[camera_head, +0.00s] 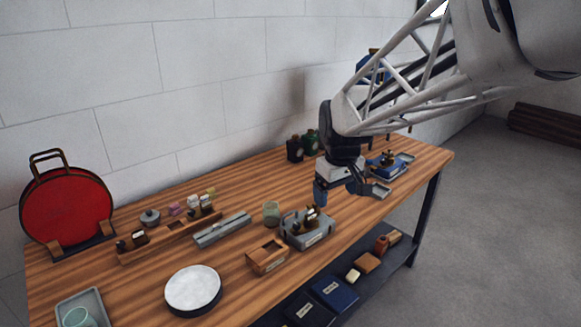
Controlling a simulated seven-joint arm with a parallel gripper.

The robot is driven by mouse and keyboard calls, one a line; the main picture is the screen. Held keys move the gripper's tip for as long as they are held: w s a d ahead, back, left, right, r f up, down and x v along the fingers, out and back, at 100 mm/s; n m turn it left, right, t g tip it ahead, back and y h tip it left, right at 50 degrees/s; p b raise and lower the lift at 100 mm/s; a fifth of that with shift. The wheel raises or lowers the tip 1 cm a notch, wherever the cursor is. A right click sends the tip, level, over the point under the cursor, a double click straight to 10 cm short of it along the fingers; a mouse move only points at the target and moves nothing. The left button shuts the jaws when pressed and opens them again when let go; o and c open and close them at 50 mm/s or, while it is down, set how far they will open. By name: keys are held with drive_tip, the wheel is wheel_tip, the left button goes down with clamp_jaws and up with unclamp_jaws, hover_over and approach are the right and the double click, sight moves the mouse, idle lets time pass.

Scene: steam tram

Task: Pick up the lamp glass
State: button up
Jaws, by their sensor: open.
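A small pale green, see-through glass (272,213) stands on the wooden bench, just left of a grey tray (309,239) with small dark and brass parts in it. A second pale green glass-like piece (77,318) sits in a grey tray at the lower left, partly cut off by the picture edge. I cannot tell for certain which is the lamp glass. My gripper (340,191) is open and appears empty above the right half of the bench, to the right of the first glass and apart from it.
A wooden box (266,255), a grey bar (222,229) and a wooden rack (170,238) lie near the first glass. A white-topped round drum (193,289) is at the front. A red disc (70,207) stands at the left. Dark and green bottles (296,149) stand at the back.

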drive_tip(key=w+a+f+n, duration=0.2)
drive_tip(key=w+a+f, duration=0.15)
drive_tip(key=w, duration=0.25)
drive_tip(key=w+a+f+n, duration=0.1)
drive_tip(key=w+a+f, duration=0.1)
drive_tip(key=w+a, duration=0.35)
drive_tip(key=n+g, duration=0.1)
drive_tip(key=n, duration=0.2)
hover_over(271, 212)
drive_tip(key=w, duration=0.3)
wheel_tip(271, 212, down, 10)
drive_tip(key=shift+s+a, duration=0.25)
drive_tip(key=shift+f, duration=0.15)
drive_tip(key=shift+f, duration=1.2)
drive_tip(key=shift+f, duration=0.1)
drive_tip(key=shift+d+f, duration=0.15)
drive_tip(key=shift+f, duration=2.35)
drive_tip(key=shift+c, duration=0.3)
drive_tip(key=c, duration=1)
